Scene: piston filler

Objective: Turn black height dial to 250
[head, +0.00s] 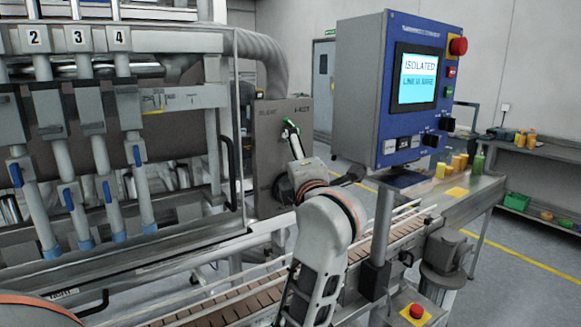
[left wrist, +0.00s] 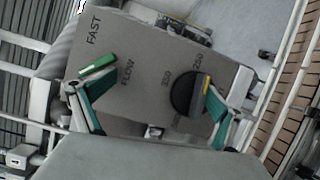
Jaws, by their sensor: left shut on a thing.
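The black height dial (left wrist: 187,93) is on a grey panel (left wrist: 138,60), with a yellow mark on its right side. One fingertip is against the dial's right side, the other close to the green handle. My right gripper is out of view.
The filler's numbered nozzles (head: 78,110) stand left. A blue control box (head: 400,90), its screen reading ISOLATED, overhangs right. A conveyor (head: 215,300) with guide rails runs below my arm. A red stop button (head: 416,311) is at the front.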

